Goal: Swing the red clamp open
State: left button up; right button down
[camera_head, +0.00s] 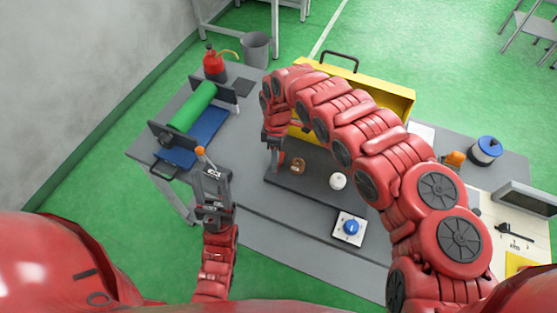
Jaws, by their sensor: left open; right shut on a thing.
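My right gripper (275,161) points down at the left end of the dark grey board on the workbench, in front of the yellow box. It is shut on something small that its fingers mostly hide. The red clamp cannot be made out clearly; the gripper and wrist, also red, cover that spot, so I cannot tell how far it is swung. My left gripper (207,174) is open, at the near edge of the bench between the roller device and the board. An orange knob (200,151) shows at its tip; I cannot tell if they touch.
A yellow box (376,92) stands behind the board (318,195). A brown ring (298,165) and a white ball (338,181) are on the board. A blue button (350,228) sits in front. A green roller (193,108) and a red can (214,65) are left.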

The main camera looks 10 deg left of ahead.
jog(key=shift+a+m, duration=0.2)
jog(key=shift+m, duration=0.3)
jog(key=shift+w, duration=0.1)
jog(key=c, duration=0.7)
grip_release()
jog(key=shift+r, duration=0.1)
jog(key=w+r+b, duration=0.3)
jog(key=r+b, duration=0.2)
jog(key=r, duration=1.2)
jog(key=shift+w+d, duration=0.15)
jog(key=shift+d, duration=0.05)
